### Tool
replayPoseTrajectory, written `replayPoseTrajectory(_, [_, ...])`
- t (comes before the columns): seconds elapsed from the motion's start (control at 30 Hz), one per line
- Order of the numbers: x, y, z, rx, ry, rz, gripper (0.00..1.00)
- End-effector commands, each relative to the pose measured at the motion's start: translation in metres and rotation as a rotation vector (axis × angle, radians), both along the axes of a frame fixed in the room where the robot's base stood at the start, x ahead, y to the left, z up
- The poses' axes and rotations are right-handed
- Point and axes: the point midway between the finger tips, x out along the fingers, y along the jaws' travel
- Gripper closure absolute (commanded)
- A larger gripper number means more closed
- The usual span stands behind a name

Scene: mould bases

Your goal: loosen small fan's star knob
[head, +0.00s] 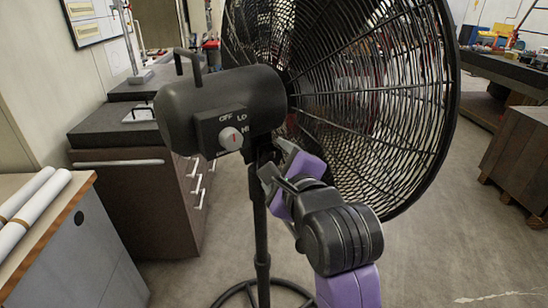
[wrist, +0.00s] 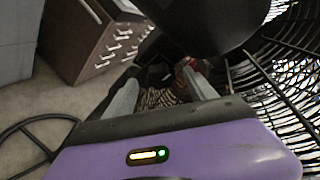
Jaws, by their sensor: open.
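The black pedestal fan (head: 225,100) fills the middle of the head view, with its motor housing, white control dial (head: 231,138) and round cage. Its pole (head: 261,220) runs down to a ring base. My gripper (head: 272,164) is just right of the pole top, below the housing. In the wrist view my gripper (wrist: 162,88) is open, its two grey fingers spread beneath the dark housing (wrist: 205,22). A small dark shape (wrist: 152,76) lies beyond and between the fingers; I cannot tell whether it is the star knob. No contact is clear.
The fan cage (head: 380,110) stands close to the right of my gripper and arm. A drawer cabinet (head: 140,180) stands behind left, and a bench with white rolls (head: 35,205) at the front left. A brown block (head: 515,160) stands far right. Floor on the right is clear.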

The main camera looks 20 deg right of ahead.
Motion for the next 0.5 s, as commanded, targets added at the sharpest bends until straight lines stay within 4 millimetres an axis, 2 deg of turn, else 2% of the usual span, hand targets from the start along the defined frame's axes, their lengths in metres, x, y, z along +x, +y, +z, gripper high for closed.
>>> replayPoseTrajectory(0.17, [0.0133, -0.0016, -0.0021, 0.0, -0.001, -0.001, 0.35])
replayPoseTrajectory(0.43, [0.015, -0.0018, -0.003, -0.001, -0.002, 0.0, 0.35])
replayPoseTrajectory(0.47, [0.015, -0.0018, -0.003, -0.001, -0.002, 0.0, 0.37])
replayPoseTrajectory(0.5, [0.0149, -0.0017, -0.0029, -0.001, -0.002, 0.0, 0.45])
